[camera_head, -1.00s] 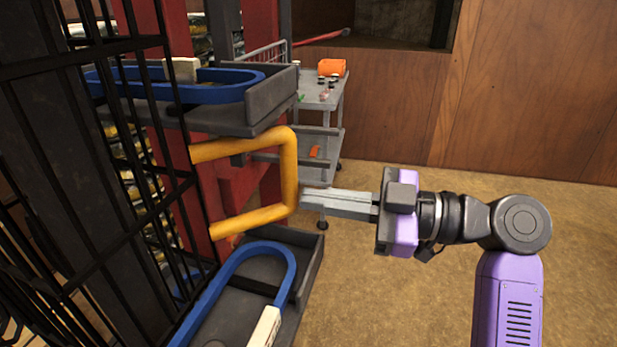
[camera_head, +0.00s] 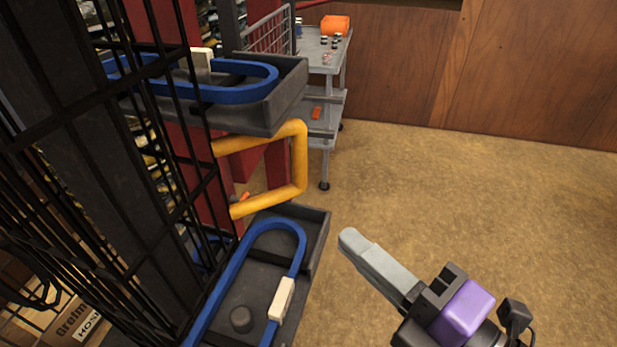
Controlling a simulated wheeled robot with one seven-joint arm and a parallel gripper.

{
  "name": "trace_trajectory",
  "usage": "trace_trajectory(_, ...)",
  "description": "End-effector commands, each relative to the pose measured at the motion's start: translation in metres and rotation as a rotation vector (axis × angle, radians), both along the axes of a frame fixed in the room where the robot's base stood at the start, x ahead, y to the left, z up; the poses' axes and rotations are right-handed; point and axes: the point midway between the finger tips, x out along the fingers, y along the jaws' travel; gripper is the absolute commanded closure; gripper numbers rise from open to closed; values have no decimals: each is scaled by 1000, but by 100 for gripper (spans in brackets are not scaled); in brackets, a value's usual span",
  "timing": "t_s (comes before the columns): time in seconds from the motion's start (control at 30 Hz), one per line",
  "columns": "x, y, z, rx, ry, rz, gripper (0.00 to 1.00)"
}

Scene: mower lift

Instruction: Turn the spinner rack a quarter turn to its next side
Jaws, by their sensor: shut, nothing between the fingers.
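The spinner rack (camera_head: 172,130) fills the left side, with black wire grid panels around a dark core. A yellow handle (camera_head: 300,165) juts out from its right side, between an upper grey tray (camera_head: 293,95) and a lower grey tray (camera_head: 318,225). A blue loop with a white block (camera_head: 283,298) lies in the lower tray, and a similar blue loop (camera_head: 240,95) is in the upper one. My gripper (camera_head: 348,238) is shut and empty, with its fingers pointing up-left. In the picture its tips are below and right of the handle, clear of it, just right of the lower tray.
A grey cart (camera_head: 327,96) with an orange item (camera_head: 336,25) and small things on top stands behind the rack. A cardboard box (camera_head: 75,318) is at the lower left. The brown floor (camera_head: 480,210) is open to the right, up to a wood-panelled wall (camera_head: 540,70).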

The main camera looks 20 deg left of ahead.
Motion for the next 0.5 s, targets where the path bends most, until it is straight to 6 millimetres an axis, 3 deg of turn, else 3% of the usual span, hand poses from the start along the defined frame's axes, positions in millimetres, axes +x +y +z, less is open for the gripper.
trace_trajectory(0.27,13,20,-6,4,-3,4,100)
trace_trajectory(0.5,34,50,1,4,6,7,100)
